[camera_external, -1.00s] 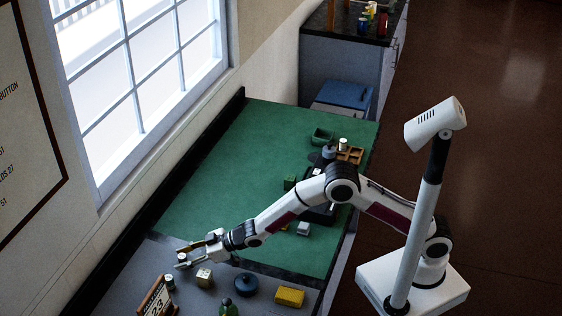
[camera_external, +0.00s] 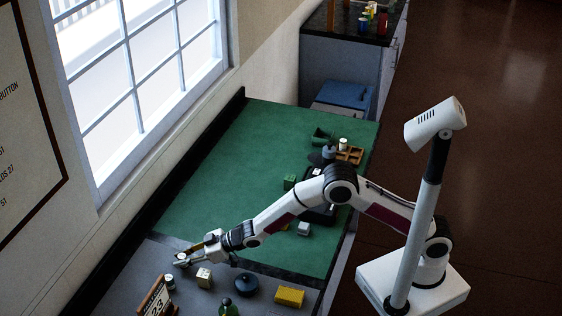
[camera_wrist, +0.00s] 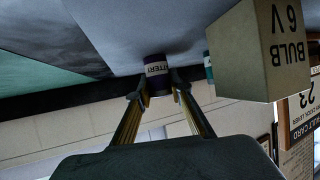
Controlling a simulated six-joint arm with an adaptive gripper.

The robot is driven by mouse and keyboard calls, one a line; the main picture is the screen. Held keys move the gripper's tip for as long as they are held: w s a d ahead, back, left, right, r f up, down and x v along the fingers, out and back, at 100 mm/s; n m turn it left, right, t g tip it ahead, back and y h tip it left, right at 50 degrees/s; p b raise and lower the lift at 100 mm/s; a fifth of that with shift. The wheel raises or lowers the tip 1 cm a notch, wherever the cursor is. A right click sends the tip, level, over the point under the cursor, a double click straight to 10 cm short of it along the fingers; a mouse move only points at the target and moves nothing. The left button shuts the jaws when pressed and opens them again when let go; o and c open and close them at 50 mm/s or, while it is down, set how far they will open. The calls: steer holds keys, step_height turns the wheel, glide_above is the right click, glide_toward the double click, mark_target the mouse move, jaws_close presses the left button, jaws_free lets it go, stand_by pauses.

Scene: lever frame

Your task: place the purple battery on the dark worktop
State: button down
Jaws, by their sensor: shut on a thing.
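The purple battery (camera_wrist: 157,72), with a pale lettered label, is between my gripper's fingertips in the wrist view, which is upside down. My gripper (camera_wrist: 159,88) is shut on it. The battery appears upright on the grey worktop (camera_wrist: 190,25); I cannot tell for sure whether its base touches. In the external view my gripper (camera_external: 184,258) is low over the grey worktop (camera_external: 120,285) at the lower left, and the battery's pale top (camera_external: 181,257) shows between the fingers.
A beige block marked "BULB 6V" (camera_wrist: 262,50) is close beside the battery; it also shows in the external view (camera_external: 204,276).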

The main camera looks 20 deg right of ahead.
mark_target(185, 253)
steer(key=shift+r, duration=0.15)
steer(key=shift+r, duration=4.9)
